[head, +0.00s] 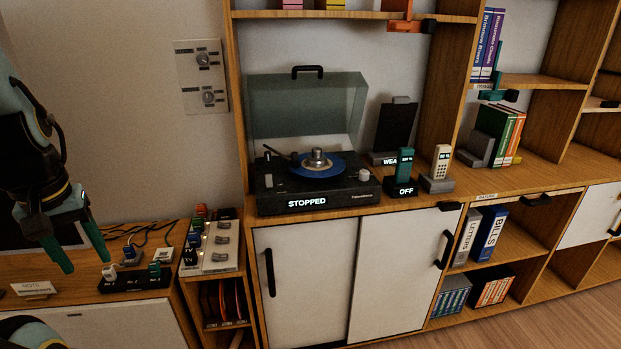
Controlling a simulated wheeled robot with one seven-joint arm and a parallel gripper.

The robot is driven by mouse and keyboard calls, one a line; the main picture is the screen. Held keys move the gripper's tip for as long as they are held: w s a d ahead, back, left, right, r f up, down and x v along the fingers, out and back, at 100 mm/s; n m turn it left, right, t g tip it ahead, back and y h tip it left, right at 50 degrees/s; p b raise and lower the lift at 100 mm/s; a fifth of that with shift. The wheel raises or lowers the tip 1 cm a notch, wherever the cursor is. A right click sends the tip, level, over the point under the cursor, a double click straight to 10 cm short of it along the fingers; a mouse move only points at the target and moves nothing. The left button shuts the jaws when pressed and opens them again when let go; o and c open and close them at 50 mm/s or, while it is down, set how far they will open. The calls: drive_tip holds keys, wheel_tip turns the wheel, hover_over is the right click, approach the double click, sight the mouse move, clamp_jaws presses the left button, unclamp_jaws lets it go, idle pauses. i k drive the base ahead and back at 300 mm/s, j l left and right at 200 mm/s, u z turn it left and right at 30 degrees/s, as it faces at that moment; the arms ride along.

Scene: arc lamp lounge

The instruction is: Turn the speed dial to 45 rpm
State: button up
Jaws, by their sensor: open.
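A black record player (334,201) stands on the wooden cabinet, its front label reading STOPPED. Its clear lid (308,105) is raised. A blue record (345,164) lies on the platter under a silver centre piece (317,160). A pale round knob (364,174) sits at the deck's right front corner; its markings are too small to read, so I cannot tell its setting. A small pale control (268,181) shows at the left front. My gripper (88,264) is at the far left, open and empty, pointing down, well apart from the player.
A teal handset on a stand marked OFF (404,187) and a cream handset (441,161) stand right of the player. Wall dials (208,97) are at left. A switch panel (219,244) and a low desk (145,308) lie near my gripper. Cabinet doors (305,285) are below.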

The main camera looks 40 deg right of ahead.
sight(364, 173)
drive_tip(key=l, duration=0.5)
drive_tip(key=k+l, duration=0.15)
drive_tip(key=l, duration=0.9)
drive_tip(key=k, duration=0.05)
